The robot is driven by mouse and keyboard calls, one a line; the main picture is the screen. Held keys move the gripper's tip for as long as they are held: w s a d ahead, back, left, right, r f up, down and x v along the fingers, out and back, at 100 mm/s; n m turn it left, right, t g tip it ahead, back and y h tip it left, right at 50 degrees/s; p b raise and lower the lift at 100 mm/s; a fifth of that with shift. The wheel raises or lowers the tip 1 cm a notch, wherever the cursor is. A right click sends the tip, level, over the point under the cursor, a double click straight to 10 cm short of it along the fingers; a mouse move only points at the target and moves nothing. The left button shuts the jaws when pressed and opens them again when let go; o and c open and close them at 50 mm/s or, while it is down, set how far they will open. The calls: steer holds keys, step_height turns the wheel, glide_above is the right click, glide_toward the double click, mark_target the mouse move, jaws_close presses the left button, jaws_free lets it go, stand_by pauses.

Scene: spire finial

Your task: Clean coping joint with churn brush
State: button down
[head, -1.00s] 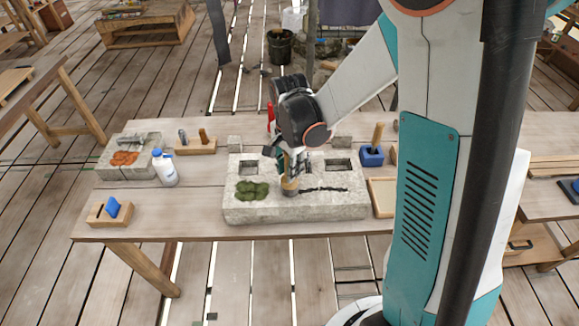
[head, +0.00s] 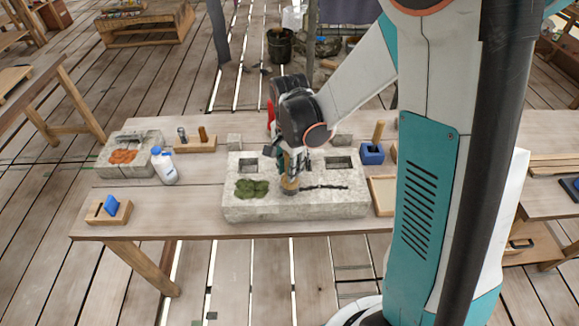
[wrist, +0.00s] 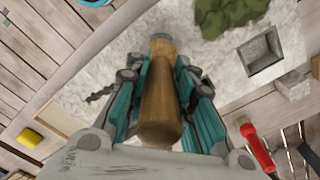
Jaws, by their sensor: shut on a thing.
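My gripper (head: 291,164) is shut on the wooden handle of the churn brush (head: 289,185). The handle also fills the middle of the wrist view (wrist: 159,95), between the teal fingers. The brush stands about upright, its lower end at the top of the pale coping stone (head: 295,212); contact cannot be made out for sure. A dark, ragged joint line (head: 327,187) runs right from the brush. Green moss (head: 251,190) lies on the stone left of the brush. The stone has two square sockets, left (head: 249,165) and right (head: 338,163). The bristles are hidden in the wrist view.
A white bottle (head: 164,167) and a stone block with an orange patch (head: 123,156) stand at left. A wooden holder with a blue item (head: 110,208) is front left. A blue block with a wooden handle (head: 373,152) and a shallow tray (head: 383,194) lie right of the stone.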

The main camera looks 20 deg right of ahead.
steer(key=shift+d, duration=0.15)
steer(key=shift+s+d+b, duration=0.15)
steer(key=shift+s+d, duration=0.15)
steer(key=shift+d, duration=0.35)
steer(key=shift+s+d+b, duration=0.15)
steer(key=shift+s+d, duration=0.1)
steer(key=shift+d, duration=0.35)
steer(key=shift+s+d, duration=0.2)
steer(key=shift+d, duration=0.55)
steer(key=shift+s+d, duration=0.2)
steer(key=shift+d, duration=0.55)
steer(key=shift+s+d+b, duration=0.2)
steer(key=shift+s+d, duration=0.05)
steer(key=shift+d, duration=0.45)
steer(key=shift+s+d+b, duration=0.2)
steer(key=shift+s+d, duration=0.05)
steer(key=shift+d, duration=0.4)
steer(key=shift+s+d+r, duration=0.1)
steer(key=shift+s+d, duration=0.15)
steer(key=shift+d, duration=0.5)
steer(key=shift+s+d, duration=0.2)
steer(key=shift+d, duration=0.5)
steer(key=shift+s+d+b, duration=0.2)
steer(key=shift+s+d, duration=0.05)
steer(key=shift+d, duration=0.45)
steer(key=shift+s+d+b, duration=0.2)
steer(key=shift+d, duration=0.5)
